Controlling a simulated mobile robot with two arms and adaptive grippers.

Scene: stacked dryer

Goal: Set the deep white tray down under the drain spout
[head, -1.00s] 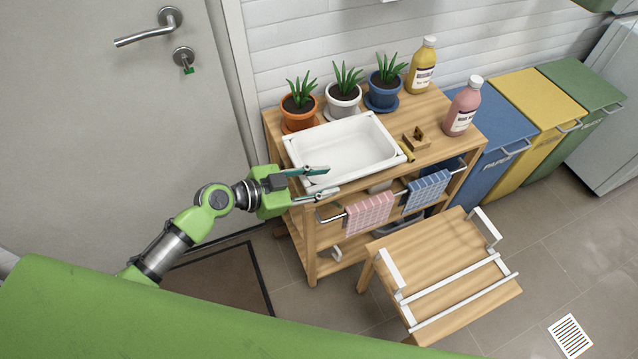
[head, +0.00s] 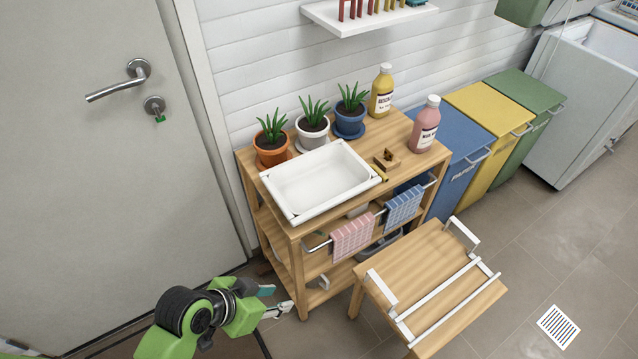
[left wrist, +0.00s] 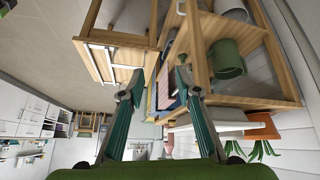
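The deep white tray (head: 322,182) is empty and lies on top of the wooden cart, at its front left, in the head view. My left gripper (head: 273,300) is below the tray's level, beside the cart's lower left side, apart from the tray. Its two fingers are spread with nothing between them. The left wrist view also shows the spread fingers (left wrist: 155,88), with the cart frame beyond. My right gripper is not in view. I cannot make out a drain spout in either view.
A wooden stool (head: 430,285) with white rails stands in front of the cart. Blue, yellow and green bins line the wall.

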